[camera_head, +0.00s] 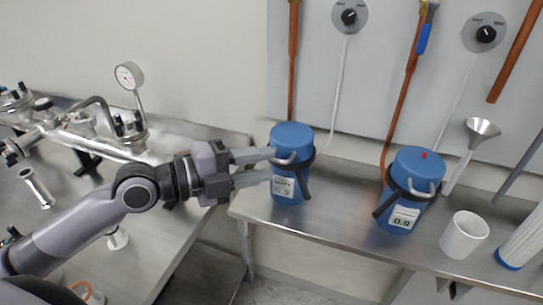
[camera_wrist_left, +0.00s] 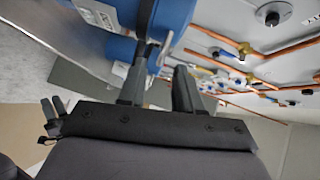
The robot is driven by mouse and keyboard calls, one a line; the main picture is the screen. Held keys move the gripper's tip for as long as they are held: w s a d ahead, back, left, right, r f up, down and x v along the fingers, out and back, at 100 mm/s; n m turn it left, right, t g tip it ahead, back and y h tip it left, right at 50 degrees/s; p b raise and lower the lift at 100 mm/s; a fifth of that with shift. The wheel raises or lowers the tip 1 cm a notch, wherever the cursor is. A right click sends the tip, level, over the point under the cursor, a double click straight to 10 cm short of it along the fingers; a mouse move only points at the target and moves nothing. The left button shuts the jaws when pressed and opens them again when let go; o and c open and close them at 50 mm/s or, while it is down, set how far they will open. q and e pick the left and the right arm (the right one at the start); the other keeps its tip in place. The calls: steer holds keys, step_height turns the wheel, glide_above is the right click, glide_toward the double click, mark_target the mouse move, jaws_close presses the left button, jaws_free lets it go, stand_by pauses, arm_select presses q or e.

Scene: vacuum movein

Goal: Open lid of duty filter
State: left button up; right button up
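Two blue canister filters with blue lids and labelled displays stand on the metal bench. The left canister (camera_head: 287,187) has a blue lid (camera_head: 292,134) that sits on it, with a light handle (camera_head: 286,159) at its front; a black clamp band runs below the lid. I cannot read which is the duty filter. My left gripper (camera_head: 272,165) has its fingers apart at the left canister's handle. In the left wrist view the fingertips (camera_wrist_left: 160,72) are spread near the canister (camera_wrist_left: 172,18).
A white cup (camera_head: 463,235), a metal funnel (camera_head: 482,128) and a white cylinder with a blue end (camera_head: 522,243) are at the right of the bench. Copper pipes and dials line the wall behind. A metal pipe assembly with a gauge (camera_head: 129,75) is on the left table.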

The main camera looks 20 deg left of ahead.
mark_target(289, 144)
arm_select(q)
steer(key=shift+p+x, duration=0.35)
steer(key=shift+x, duration=1.05)
jaws_close()
stand_by(0.5)
